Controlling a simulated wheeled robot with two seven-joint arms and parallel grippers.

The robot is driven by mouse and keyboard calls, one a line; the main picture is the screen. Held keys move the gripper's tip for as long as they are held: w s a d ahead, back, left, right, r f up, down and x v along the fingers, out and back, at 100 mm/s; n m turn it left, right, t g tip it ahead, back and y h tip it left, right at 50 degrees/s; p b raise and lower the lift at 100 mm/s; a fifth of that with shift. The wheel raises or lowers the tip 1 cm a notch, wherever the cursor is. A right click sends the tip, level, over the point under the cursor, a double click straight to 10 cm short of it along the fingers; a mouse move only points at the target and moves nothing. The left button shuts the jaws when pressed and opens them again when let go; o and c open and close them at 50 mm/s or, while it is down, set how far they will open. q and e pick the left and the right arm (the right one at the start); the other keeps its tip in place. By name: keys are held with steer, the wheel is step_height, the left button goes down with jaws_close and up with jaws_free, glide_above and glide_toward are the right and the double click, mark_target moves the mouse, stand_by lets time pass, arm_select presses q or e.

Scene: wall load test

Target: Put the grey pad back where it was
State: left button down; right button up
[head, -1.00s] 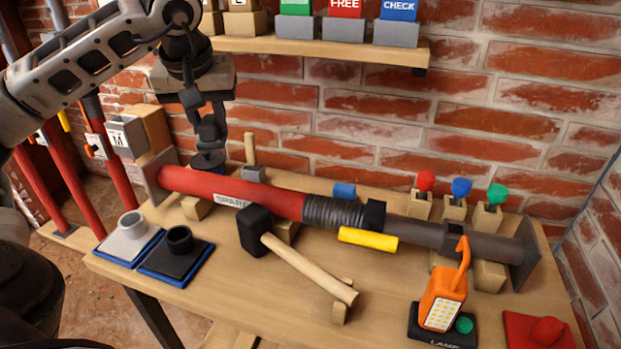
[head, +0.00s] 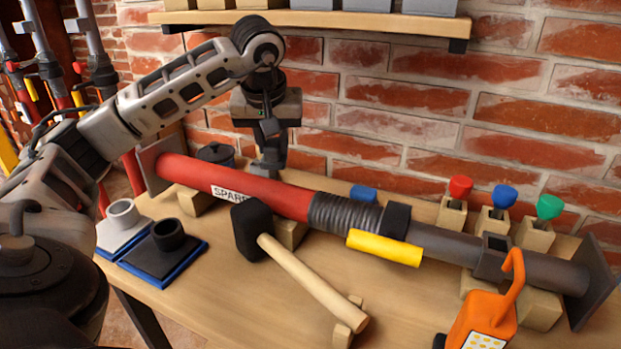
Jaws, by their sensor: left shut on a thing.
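A light grey pad (head: 121,226) with a round collar lies on a blue-edged base at the left of the bench. A black pad (head: 166,258) with a similar collar lies just right of it on another blue-edged base. My left gripper (head: 270,165) is behind the red tube of the prop (head: 277,196), pointing down and well away from both pads. It is shut where the upright wooden-handled grey tool stood; the gripper and tube hide that tool. My right gripper is out of view.
The prop lies across the bench (head: 235,305) on wooden blocks. A black-headed mallet (head: 252,231) lies in front of it, by a yellow bar (head: 384,248). A black round pot (head: 215,153) is behind the tube. An orange lamp (head: 482,318) is front right. A shelf (head: 340,20) hangs above.

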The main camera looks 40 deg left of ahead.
arm_select(q)
steer(key=w+f, duration=0.4)
steer(key=w, duration=0.1)
steer(key=w+d+f, duration=0.1)
steer(key=w+f, duration=0.1)
steer(key=w, duration=0.1)
steer(key=shift+w+f, duration=0.1)
steer(key=shift+f, duration=0.2)
steer(key=shift+w+f, duration=0.3)
steer(key=shift+f, duration=0.15)
steer(key=shift+w+f, duration=0.1)
steer(key=shift+f, duration=1.55)
steer(key=shift+f, duration=0.15)
steer(key=c, duration=1.1)
jaws_free()
steer(key=shift+c, duration=0.2)
